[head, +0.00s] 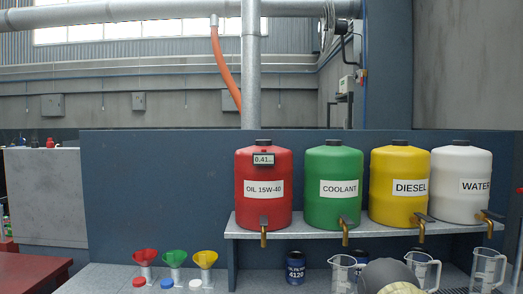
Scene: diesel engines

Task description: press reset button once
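No part that I can clearly make out as a reset button shows in the head view. A small display (263,159) reading about 0.41, its last part too small to read, is on the upper front of the red OIL 15W-40 tank (264,208). Any button on it is too small to make out. My gripper's fingers are not in view. A rounded grey and beige shape at the bottom edge, right of centre, looks like part of my arm. It covers part of the counter and the jugs there.
Green coolant (334,165), yellow diesel (398,165) and white water (452,169) tanks stand on a grey shelf (330,232) with taps. Below are clear jugs (484,270) and a dark blue can (296,268). Red, green and yellow funnels (204,260) stand at left.

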